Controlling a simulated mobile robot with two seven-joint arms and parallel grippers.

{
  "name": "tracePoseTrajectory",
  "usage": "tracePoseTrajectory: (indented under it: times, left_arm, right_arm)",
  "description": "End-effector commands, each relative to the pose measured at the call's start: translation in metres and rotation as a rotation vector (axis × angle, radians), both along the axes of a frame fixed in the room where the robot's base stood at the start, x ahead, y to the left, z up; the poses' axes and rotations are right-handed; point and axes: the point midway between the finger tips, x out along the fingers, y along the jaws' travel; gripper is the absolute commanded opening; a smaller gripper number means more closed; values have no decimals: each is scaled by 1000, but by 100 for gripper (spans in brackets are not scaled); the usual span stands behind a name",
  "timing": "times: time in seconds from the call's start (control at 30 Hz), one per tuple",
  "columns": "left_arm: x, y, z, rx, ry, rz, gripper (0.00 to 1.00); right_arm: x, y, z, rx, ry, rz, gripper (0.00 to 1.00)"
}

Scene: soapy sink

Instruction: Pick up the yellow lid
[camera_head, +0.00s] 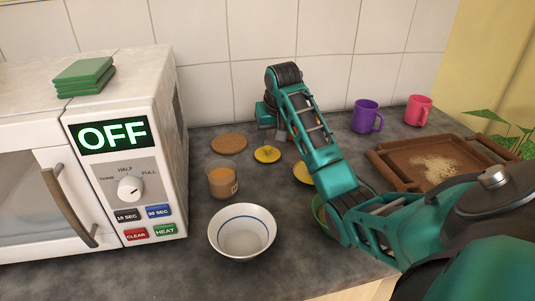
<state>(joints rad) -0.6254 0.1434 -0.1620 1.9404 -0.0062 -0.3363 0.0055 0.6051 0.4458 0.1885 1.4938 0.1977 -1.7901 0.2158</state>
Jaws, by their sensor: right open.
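A small round yellow lid (267,155) with a knob on top lies on the dark counter, left of my right arm. A second yellow round thing (303,174) lies closer to the camera, partly hidden by my right arm; I cannot tell what it is. My right arm reaches up from the lower right and bends down at the back. My right gripper (276,131) is open, behind the first yellow lid and apart from it in the picture. Its fingers are mostly hidden by the arm. My left gripper is not in view.
A white microwave (180,100) bearing green pads (85,72) stands left. A cork mat (229,143), an amber jar (222,182) and a white bowl (242,240) stand nearby. A green bowl (319,212) is partly hidden. Right are two mugs (366,116) and a brown tray (385,167).

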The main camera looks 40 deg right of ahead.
Motion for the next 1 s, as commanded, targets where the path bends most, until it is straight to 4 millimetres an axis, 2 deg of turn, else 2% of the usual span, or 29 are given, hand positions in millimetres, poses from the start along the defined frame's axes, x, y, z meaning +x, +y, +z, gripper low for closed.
tracePoseTrajectory:
  times: [0.4,0.67,1.0]
  left_arm:
    - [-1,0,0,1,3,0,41]
    - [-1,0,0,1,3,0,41]
    - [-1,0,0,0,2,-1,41]
  right_arm:
    - [24,-4,-44,1,3,1,54]
    - [25,-5,-46,0,1,1,54]
    - [25,-5,-46,0,1,0,22]
